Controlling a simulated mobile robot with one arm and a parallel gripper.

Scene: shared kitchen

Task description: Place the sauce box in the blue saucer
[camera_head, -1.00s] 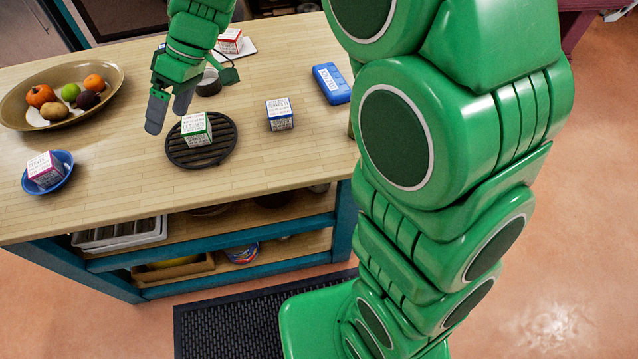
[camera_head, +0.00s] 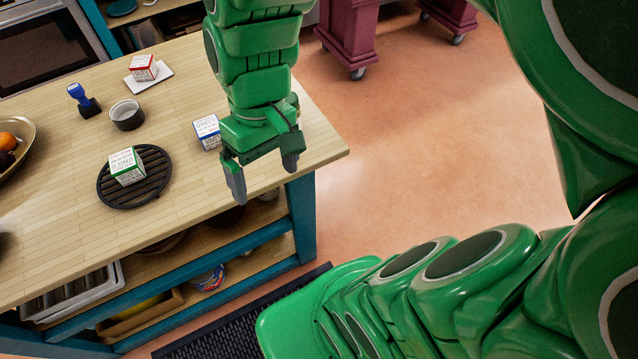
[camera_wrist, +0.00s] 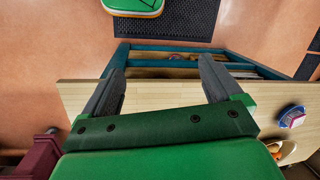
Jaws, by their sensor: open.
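I cannot tell which of the small printed boxes is the sauce box. A green-edged box (camera_head: 127,166) sits on a round black trivet (camera_head: 158,189). A blue-edged box (camera_head: 207,131) stands on the table, just left of my gripper and partly hidden by it. A red-edged box (camera_head: 143,68) rests on a white square dish (camera_head: 160,79) at the back. The blue saucer (camera_wrist: 283,117) shows only in the wrist view, with a pinkish box (camera_wrist: 296,119) in it. My gripper (camera_head: 263,176) is open and empty over the table's right front edge; the wrist view shows its spread fingers (camera_wrist: 163,68).
A dark round pot (camera_head: 127,115) and a blue-handled stamp (camera_head: 84,101) stand behind the trivet. A fruit bowl (camera_head: 24,132) is at the left edge. Shelves lie below the wooden tabletop (camera_head: 60,215). Open floor (camera_head: 400,140) lies to the right.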

